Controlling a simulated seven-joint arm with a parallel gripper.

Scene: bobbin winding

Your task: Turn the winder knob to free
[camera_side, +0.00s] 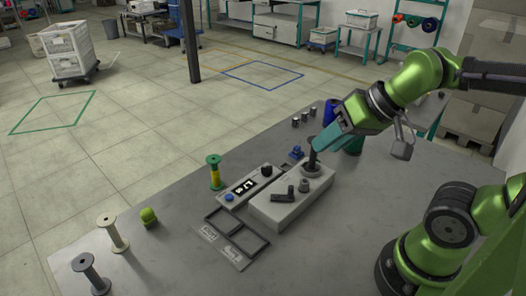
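The winder is a light grey box (275,210) on the grey table, with a dark lever-like part (284,194), a small grey round knob (304,185) and a dark upright spool-like part (313,158) on top. Beside it on the left is a control panel (233,199) with a lit display (244,186), a blue button (229,197) and a black knob (266,170). I cannot read which setting any knob points to. My gripper (318,147), with teal fingers, is tilted down at the top of the dark upright part. Its fingertip gap is too small to make out.
A green-yellow spool (214,172), a cream spool (112,233), a grey spool (90,273) and a green object (148,217) stand to the left. Dark frames (237,236) lie in front of the panel. Small cylinders and a blue item (296,153) are behind.

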